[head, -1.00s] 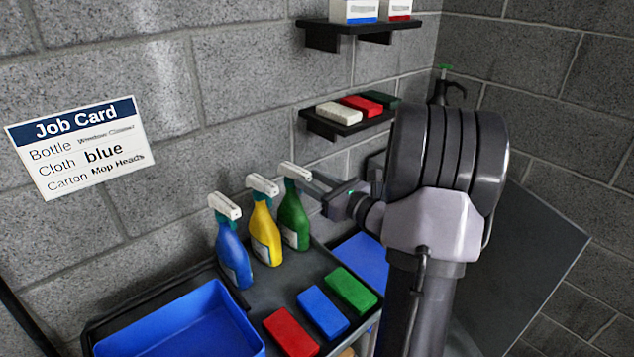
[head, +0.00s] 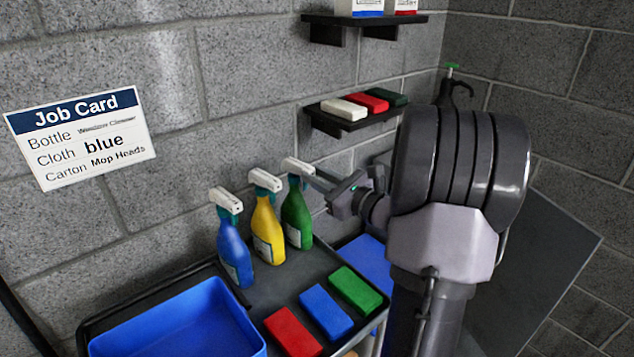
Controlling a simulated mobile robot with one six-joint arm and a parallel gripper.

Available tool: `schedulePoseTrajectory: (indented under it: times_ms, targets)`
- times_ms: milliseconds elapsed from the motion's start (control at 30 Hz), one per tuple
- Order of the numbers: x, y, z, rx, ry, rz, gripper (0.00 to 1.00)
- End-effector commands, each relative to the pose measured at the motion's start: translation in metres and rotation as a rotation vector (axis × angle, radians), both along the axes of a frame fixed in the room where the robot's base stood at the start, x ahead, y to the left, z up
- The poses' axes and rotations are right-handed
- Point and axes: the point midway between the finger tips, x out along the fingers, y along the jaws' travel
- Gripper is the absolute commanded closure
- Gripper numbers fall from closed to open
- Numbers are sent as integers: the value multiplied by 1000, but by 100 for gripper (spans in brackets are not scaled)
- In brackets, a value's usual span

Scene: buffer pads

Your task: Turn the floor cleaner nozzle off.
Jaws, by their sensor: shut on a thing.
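Three spray bottles stand upright in a row on the dark top of a cart (head: 262,290): a blue bottle (head: 234,256), a yellow bottle (head: 267,236) and a green bottle (head: 298,218). Each has a white spray head on a teal collar. Their labels are too small to read, so I cannot tell which is the floor cleaner. My gripper (head: 314,178) reaches in from the right and is shut on the white nozzle (head: 297,165) of the green bottle. The exact finger contact is small and partly hidden.
A blue tray (head: 180,318) is on the cart at front left. Red (head: 292,332), blue (head: 326,311) and green (head: 355,290) cloths lie to its right. A low wall shelf (head: 350,123) with folded cloths is above my gripper. A job card (head: 82,138) hangs at left.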

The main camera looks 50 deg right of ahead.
Motion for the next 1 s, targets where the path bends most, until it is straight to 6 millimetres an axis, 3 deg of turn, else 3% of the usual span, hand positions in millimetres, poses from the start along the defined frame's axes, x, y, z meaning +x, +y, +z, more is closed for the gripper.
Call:
schedulePoseTrajectory:
  times_ms: [967, 1000]
  targets:
    - [0, 0, -2, -363, 7, -1, 94]
    - [0, 0, -1, -445, 9, 0, 94]
